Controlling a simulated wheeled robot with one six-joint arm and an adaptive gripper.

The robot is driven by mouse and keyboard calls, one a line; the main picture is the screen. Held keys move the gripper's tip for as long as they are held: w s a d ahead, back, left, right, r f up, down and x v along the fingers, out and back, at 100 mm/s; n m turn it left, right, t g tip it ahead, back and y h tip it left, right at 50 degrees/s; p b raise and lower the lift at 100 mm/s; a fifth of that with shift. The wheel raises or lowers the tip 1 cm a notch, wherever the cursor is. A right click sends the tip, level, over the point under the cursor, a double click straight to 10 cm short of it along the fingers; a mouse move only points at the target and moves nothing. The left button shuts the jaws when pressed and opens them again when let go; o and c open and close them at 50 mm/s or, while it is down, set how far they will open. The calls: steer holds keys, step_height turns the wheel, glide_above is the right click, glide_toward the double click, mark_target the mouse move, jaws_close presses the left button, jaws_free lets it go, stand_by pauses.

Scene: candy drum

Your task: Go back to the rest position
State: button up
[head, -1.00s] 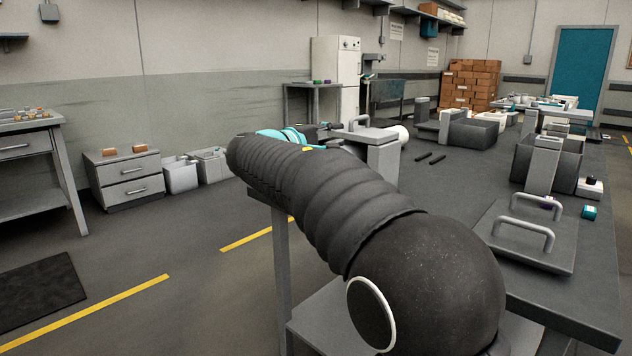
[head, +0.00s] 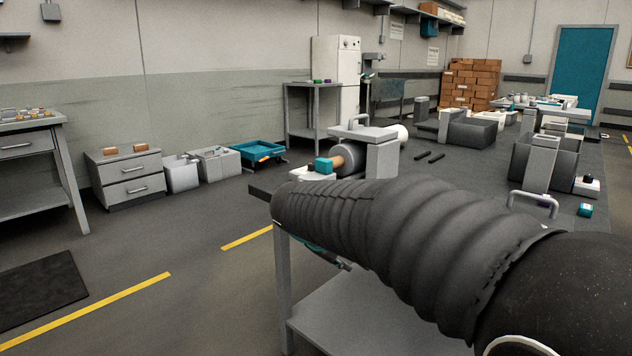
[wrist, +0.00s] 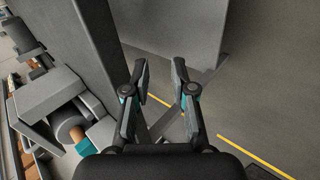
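In the wrist view my gripper (wrist: 160,72) is open, its two fingers apart with nothing between them. It hangs beside the edge of the grey workbench, over the lower shelf and floor. In the head view my dark ribbed arm crosses the workbench (head: 455,172) and hides much of it; only a small part of the gripper shows under the arm. The drum machine (head: 380,160), with a grey and brown drum and a teal part, stands on the bench behind the arm. It also shows at the left of the wrist view (wrist: 50,97), apart from my gripper.
Two dark rods (head: 430,157) lie on the bench. A dark bin (head: 520,165), a white device with a black knob (head: 587,185) and a teal block (head: 585,210) are at the right. A drawer cabinet (head: 125,178) and a teal cart (head: 258,153) stand beyond open floor at the left.

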steer(key=s+d+f+m+y, duration=0.1)
steer(key=s+d+m, duration=0.2)
steer(key=s, duration=0.6)
steer(key=s+d+f+m+y, duration=0.2)
steer(key=s+d+m, duration=0.1)
steer(key=s, duration=0.6)
steer(key=s+d+f+m+y, duration=0.1)
steer(key=s+d+m+y, duration=0.1)
steer(key=s, duration=0.8)
steer(key=shift+d+f+m+g+p, duration=0.15)
steer(key=shift+d+m+g+p, duration=0.25)
steer(key=shift+d, duration=0.25)
steer(key=shift+s, duration=0.1)
